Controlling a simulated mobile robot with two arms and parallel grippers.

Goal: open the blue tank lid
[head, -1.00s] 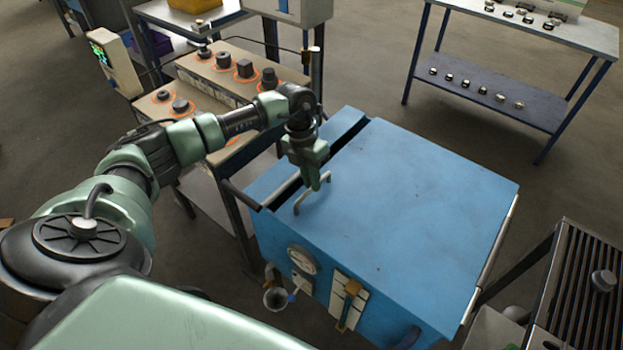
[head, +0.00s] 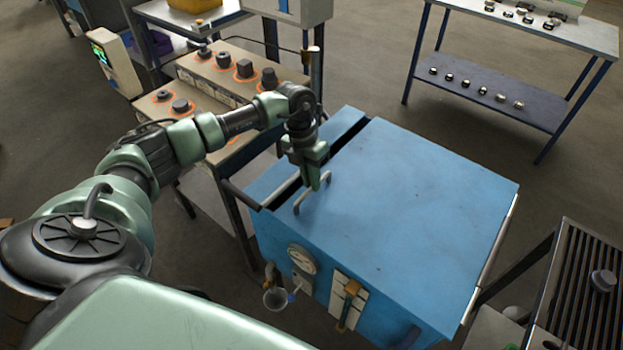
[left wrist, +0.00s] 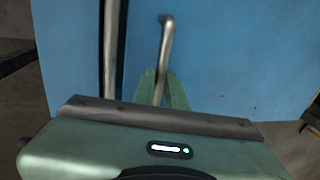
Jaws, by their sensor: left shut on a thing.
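The blue tank (head: 340,240) stands in the middle of the head view, its flat blue lid (head: 430,210) lying over the top. A dark gap runs along the lid's upper-left edge, beside a narrow blue strip (head: 338,133). A bent metal handle (head: 303,203) stands on the lid near that edge. My left gripper (head: 316,184) points down and is shut on the handle. In the left wrist view the handle (left wrist: 165,45) runs down between the green fingers (left wrist: 160,90); the exact contact is partly hidden. My right gripper is not in view.
A bench with heated blocks and dark pieces (head: 222,72) stands behind my left arm. A blue-framed shelf table (head: 500,95) is at the upper right. A slatted rack (head: 580,290) stands close to the tank's right. A gauge (head: 303,259) is on the tank's front.

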